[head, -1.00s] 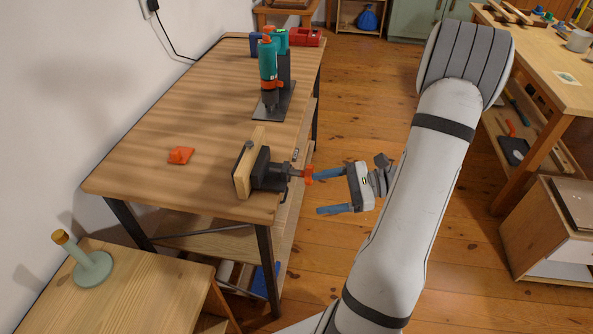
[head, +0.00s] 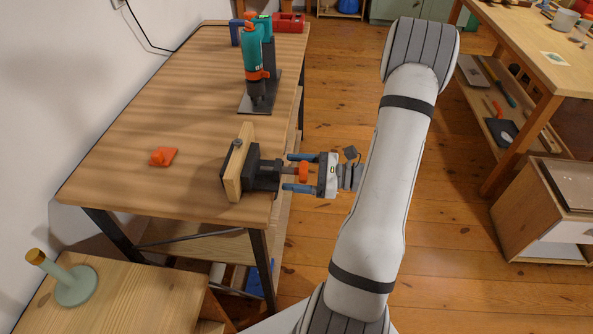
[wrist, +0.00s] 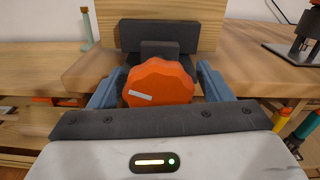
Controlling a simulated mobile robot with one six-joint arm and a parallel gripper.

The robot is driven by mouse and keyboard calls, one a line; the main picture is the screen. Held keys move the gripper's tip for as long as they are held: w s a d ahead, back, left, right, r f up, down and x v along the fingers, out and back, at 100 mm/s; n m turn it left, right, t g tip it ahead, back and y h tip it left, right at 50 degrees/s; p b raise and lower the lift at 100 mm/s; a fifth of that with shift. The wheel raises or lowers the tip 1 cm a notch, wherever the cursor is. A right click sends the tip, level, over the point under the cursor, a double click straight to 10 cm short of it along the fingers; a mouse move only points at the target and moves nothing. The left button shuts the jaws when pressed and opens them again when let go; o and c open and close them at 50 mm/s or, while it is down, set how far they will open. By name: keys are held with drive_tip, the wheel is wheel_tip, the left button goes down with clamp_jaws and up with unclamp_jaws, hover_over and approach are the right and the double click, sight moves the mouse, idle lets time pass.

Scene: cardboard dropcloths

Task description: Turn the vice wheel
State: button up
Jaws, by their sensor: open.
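The vice (head: 262,175) is dark grey with a wooden jaw board (head: 239,163), fixed at the front right corner of the workbench. Its orange wheel (head: 303,172) sticks out past the bench edge on a short shaft. In the wrist view the wheel (wrist: 158,82) is a lobed orange knob with a small pale mark, and it hides part of the vice behind it. My gripper (head: 297,173) is open, with one blue finger on each side of the wheel. The wrist view shows the fingers (wrist: 160,88) apart from the wheel, with small gaps on both sides.
The workbench (head: 150,110) also carries a teal drill on a stand (head: 255,75) and a small orange piece (head: 163,156). A lower wooden table (head: 130,300) with a pale green stand (head: 75,285) is at front left. Open floor lies right of the bench.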

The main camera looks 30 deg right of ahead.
drive_tip(key=shift+c, duration=0.2)
drive_tip(key=c, duration=0.9)
drive_tip(key=shift+m+p, duration=0.3)
drive_tip(key=shift+p, duration=0.05)
drive_tip(key=m+p, duration=0.3)
drive_tip(key=p, duration=0.1)
drive_tip(key=shift+s+a+r, duration=0.1)
drive_tip(key=shift+s+r, duration=0.05)
drive_tip(key=shift+r, duration=0.1)
drive_tip(key=m+p, duration=0.5)
drive_tip(key=m, duration=0.1)
drive_tip(key=shift+s+m, duration=0.1)
drive_tip(key=shift+m, duration=0.3)
drive_tip(key=m+p, duration=0.3)
drive_tip(key=m, duration=0.2)
drive_tip(key=shift+a+p, duration=0.1)
drive_tip(key=shift+p, duration=0.25)
drive_tip(key=m+p, duration=0.2)
drive_tip(key=m, duration=0.3)
drive_tip(key=shift+f, duration=0.1)
drive_tip(key=shift+m, duration=0.3)
